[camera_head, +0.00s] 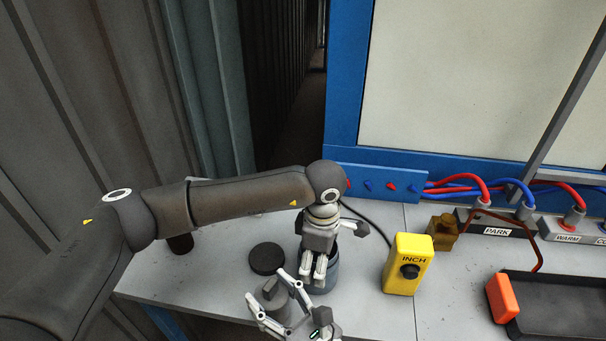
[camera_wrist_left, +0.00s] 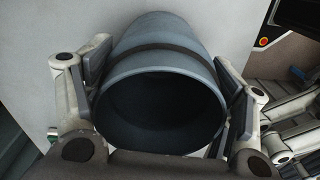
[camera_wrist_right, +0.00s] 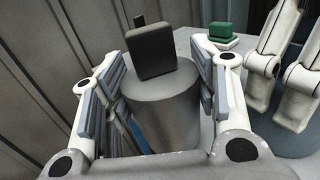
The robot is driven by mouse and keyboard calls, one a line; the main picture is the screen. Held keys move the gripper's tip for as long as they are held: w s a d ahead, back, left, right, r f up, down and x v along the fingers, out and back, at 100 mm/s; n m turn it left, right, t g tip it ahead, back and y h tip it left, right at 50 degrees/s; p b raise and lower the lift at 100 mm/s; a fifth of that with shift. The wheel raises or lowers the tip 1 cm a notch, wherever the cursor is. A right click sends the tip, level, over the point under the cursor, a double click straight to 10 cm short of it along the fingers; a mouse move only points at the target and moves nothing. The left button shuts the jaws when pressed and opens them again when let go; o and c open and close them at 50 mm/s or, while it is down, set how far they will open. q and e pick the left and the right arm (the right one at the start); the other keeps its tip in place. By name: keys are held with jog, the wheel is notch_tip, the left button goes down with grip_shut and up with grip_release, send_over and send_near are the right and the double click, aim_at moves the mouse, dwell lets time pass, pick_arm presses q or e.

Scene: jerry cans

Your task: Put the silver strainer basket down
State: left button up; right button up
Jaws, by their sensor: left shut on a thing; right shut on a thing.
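The silver strainer basket (camera_head: 271,298) appears as a plain grey cylinder near the table's front edge. My right gripper (camera_head: 267,286) is shut on it, one finger on each side. The basket (camera_wrist_right: 163,108) fills the middle of the right wrist view; its base is hidden. My left gripper (camera_head: 319,274) is shut on a blue-grey canister (camera_head: 329,283) just right of the basket. In the left wrist view the canister (camera_wrist_left: 160,50) has a dark band and a dark open mouth between the fingers. Whether the basket touches the table is unclear.
A round black lid (camera_head: 267,258) lies behind the basket. A yellow INCH button box (camera_head: 400,281) stands right of the canister. Farther right are a brass-coloured block (camera_head: 443,231), a black tray (camera_head: 550,310) and an orange block (camera_head: 502,298). The two grippers are very close together.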

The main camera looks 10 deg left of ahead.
jog(key=w+a+r+m+t+h, duration=0.45)
jog(key=w+a+r, duration=0.3)
jog(key=a, duration=0.35)
send_over(236, 279)
jog(key=shift+h, duration=0.35)
notch_tip(236, 279, down, 11)
jog(key=shift+r, duration=0.15)
jog(key=o, duration=1.1)
